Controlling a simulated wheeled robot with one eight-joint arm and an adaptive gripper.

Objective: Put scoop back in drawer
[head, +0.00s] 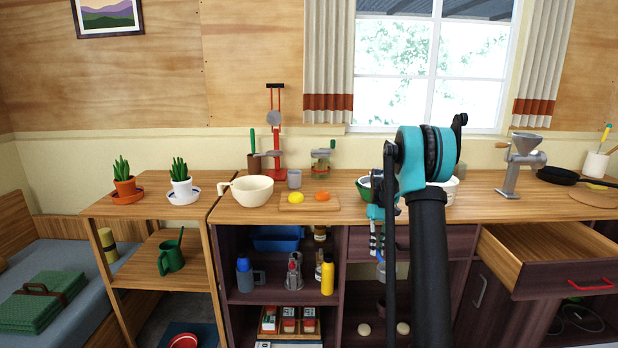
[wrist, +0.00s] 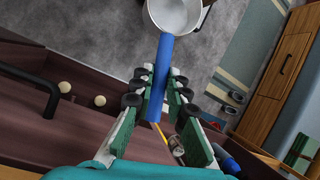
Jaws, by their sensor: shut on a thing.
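My gripper (wrist: 158,88) is shut on the blue handle of the scoop (wrist: 163,58) in the wrist view. The scoop's round, pale grey bowl sticks out beyond the fingertips at the top of that view. In the head view my gripper (head: 378,240) hangs in front of the counter's middle, largely hidden by my own arm, and the scoop is hard to make out there. The drawer (head: 565,279) is pulled open at the right, below the counter. It has a dark front, a red handle and a bare wooden inside as far as I see.
The counter (head: 340,207) carries a cream bowl (head: 252,191), a cutting board (head: 296,208) with a lemon and an orange fruit, and a grinder (head: 521,165). Open shelves below hold a yellow bottle (head: 327,276). The open drawer juts out from the cabinet.

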